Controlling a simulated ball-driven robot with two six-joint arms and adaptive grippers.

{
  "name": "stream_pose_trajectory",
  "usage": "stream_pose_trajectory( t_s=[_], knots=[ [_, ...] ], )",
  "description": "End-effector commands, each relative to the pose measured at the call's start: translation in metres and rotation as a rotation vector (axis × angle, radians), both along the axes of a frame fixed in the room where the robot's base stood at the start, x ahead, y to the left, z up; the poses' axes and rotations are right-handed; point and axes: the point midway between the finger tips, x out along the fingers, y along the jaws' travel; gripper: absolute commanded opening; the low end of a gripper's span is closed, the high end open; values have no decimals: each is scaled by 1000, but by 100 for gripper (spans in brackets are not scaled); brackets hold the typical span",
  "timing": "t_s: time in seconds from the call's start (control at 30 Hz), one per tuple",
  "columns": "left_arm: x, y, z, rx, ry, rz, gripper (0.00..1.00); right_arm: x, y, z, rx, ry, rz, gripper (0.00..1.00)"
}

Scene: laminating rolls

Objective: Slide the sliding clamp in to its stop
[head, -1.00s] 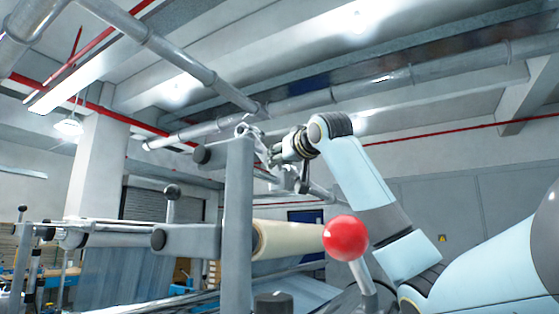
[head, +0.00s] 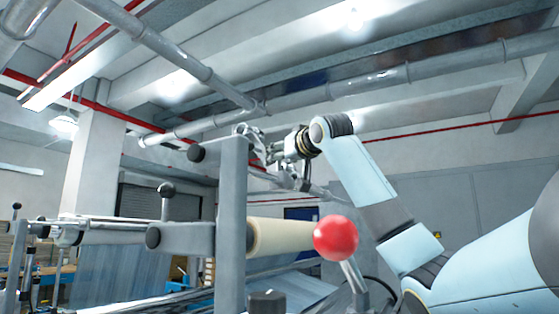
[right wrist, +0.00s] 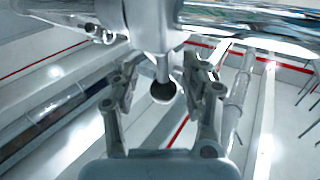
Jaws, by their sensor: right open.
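The sliding clamp (right wrist: 150,22) shows in the right wrist view as a pale metal collar on a shiny bar. A short stem with a dark ball knob (right wrist: 163,92) points from it towards my palm. My right gripper (right wrist: 161,72) is open, with one finger on each side of the stem and gaps between. In the head view my right gripper (head: 262,150) is small, by the top of a grey upright post (head: 232,210). The post and gripper parts crowd the clamp there, so I cannot make out its stop. My left gripper is out of view.
A red ball handle (head: 336,238) on a lever stands in front of a cream roll (head: 282,236). Black knobs jut left of the post (head: 196,153) and above the lower bar (head: 166,189). Pipes (head: 330,97) run under the ceiling.

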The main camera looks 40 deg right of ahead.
Motion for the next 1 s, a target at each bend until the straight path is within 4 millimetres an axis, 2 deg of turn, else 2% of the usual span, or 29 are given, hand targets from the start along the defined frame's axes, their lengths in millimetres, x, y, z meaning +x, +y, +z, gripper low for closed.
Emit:
stream_pose_trajectory(
  t_s=[0.27,0.37,0.47,0.63,0.8,1.0],
  knots=[
    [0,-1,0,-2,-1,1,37,0,0,-2,1,4,1,50],
    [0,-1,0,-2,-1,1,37,-6,1,-2,0,4,-1,50],
    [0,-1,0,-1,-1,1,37,-20,6,-2,-3,3,0,50],
    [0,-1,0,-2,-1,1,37,-59,18,-3,-10,7,-3,50],
    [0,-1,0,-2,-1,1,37,-89,27,-3,-8,8,-4,50],
    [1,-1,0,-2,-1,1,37,-105,31,-2,-3,3,-5,50]
  ],
)
